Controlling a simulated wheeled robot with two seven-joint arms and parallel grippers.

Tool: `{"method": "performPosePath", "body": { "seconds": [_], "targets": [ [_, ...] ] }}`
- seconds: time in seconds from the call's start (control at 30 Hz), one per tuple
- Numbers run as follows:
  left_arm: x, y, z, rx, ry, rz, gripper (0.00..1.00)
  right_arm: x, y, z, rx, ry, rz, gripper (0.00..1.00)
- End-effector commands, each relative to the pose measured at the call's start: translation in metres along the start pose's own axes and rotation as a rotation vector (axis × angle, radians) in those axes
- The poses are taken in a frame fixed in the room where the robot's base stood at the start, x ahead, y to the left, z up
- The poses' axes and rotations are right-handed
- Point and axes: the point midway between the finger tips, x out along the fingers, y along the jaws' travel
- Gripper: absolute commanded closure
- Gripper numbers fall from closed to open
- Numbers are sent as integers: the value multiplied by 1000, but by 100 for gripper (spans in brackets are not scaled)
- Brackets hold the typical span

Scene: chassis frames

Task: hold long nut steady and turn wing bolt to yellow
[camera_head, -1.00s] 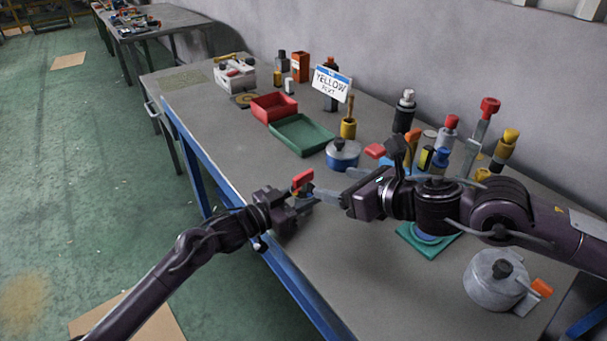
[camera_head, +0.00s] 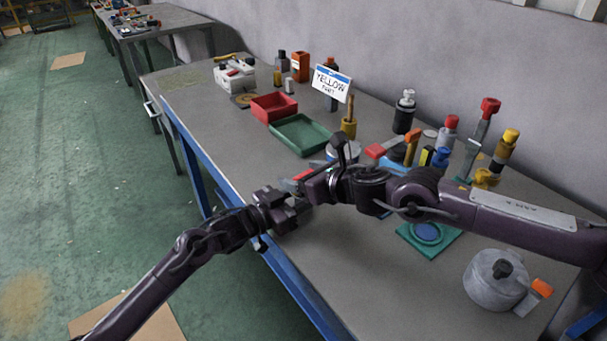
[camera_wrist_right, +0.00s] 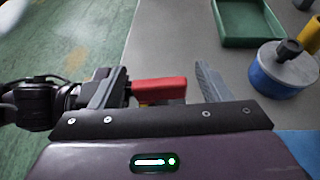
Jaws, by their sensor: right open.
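The wing bolt's red wing (camera_head: 303,174) shows in the head view just past my right gripper (camera_head: 300,186). In the right wrist view the red wing (camera_wrist_right: 160,90) lies between the two spread fingers of my right gripper (camera_wrist_right: 160,78), with a gap on its right side. A small orange-brown part shows under it. My left gripper (camera_head: 290,212) is at the table's front edge and holds the bolt's long nut from the left; the nut itself is mostly hidden by the grippers. A sign (camera_head: 331,84) reading YELLOW stands at the back.
A green tray (camera_head: 300,135) and a red tray (camera_head: 273,107) lie beyond the grippers. A blue and grey pot (camera_wrist_right: 285,72) is close on the right. Several bottles and tools stand at back right.

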Motion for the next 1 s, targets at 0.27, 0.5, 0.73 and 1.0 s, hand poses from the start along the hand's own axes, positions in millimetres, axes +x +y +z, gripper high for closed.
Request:
{"method": "performPosePath", "body": {
  "seconds": [0.27,0.5,0.73,1.0],
  "targets": [
    [0,0,0,0,0,0,94,0,0,0,0,0,1,53],
    [0,0,0,0,0,0,94,0,0,0,2,1,-4,74],
    [0,0,0,0,0,0,94,0,1,0,33,1,-77,74],
    [0,0,0,0,0,0,94,0,0,0,36,0,-87,74]
  ]
}}
